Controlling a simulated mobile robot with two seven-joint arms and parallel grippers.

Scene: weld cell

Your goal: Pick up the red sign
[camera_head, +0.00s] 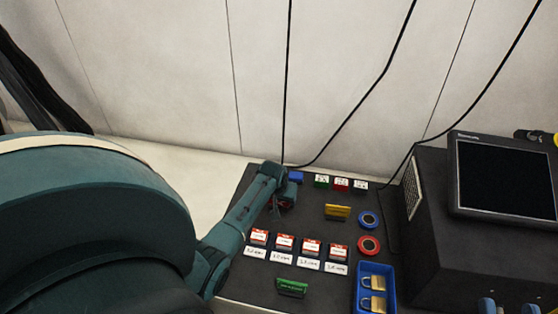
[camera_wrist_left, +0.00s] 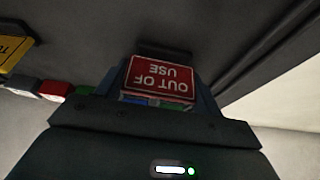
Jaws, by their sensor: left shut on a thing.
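The red sign (camera_wrist_left: 158,77) reads "OUT OF USE", upside down in the left wrist view. My left gripper (camera_wrist_left: 160,88) is shut on it, with a finger on each side. In the head view my left gripper (camera_head: 285,195) is at the back left of the dark table, near a blue block (camera_head: 296,177). There the red sign is mostly hidden by the gripper, and I cannot make it out clearly.
On the dark table (camera_head: 240,285) stand a yellow sign (camera_head: 337,212), a green sign (camera_head: 292,287), several red-and-white blocks (camera_head: 285,242), a blue ring (camera_head: 369,219), a red ring (camera_head: 369,246) and a blue tray (camera_head: 361,287) with brass padlocks. A monitor (camera_head: 505,175) is at right.

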